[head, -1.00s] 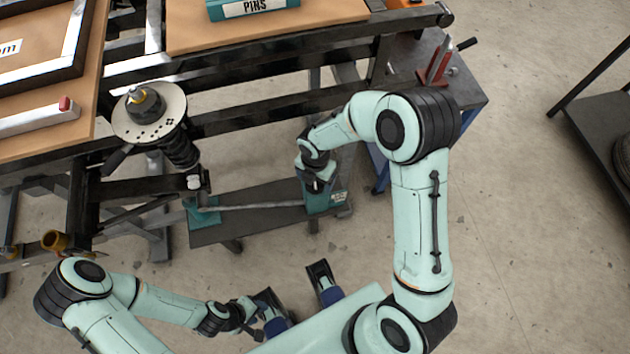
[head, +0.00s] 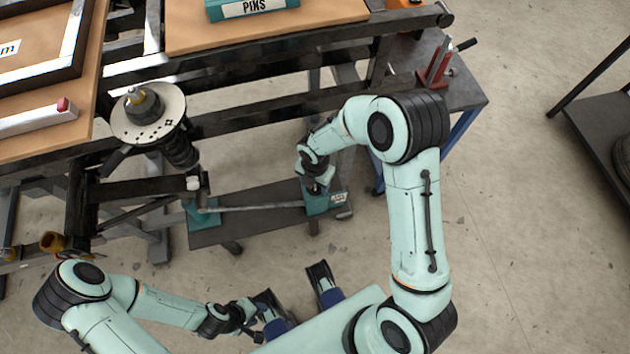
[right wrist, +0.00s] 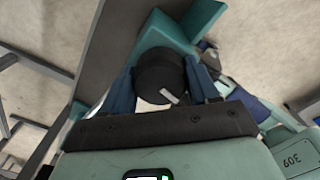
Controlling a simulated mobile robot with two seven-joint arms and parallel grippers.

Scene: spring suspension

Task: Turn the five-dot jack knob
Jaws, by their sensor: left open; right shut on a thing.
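The black round jack knob (right wrist: 160,78) with a pale mark on its side sits between the blue fingers of my right gripper (right wrist: 162,92) in the right wrist view. The fingers are shut on it from both sides. In the head view my right gripper (head: 316,183) is at the right end of the low bench, over a teal jack block (head: 318,204) with a small white label; the knob is mostly hidden there. I cannot make out any dots on the knob or block. My left gripper (head: 251,318) is open and empty at the bottom, away from the bench.
A thin rod (head: 255,208) runs along the dark low bench (head: 240,227) to a teal block (head: 203,212). A spring strut with a round, holed plate (head: 130,125) stands left. Black frame rails (head: 260,110) lie behind. A side table with a red tool (head: 437,70) is upper right.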

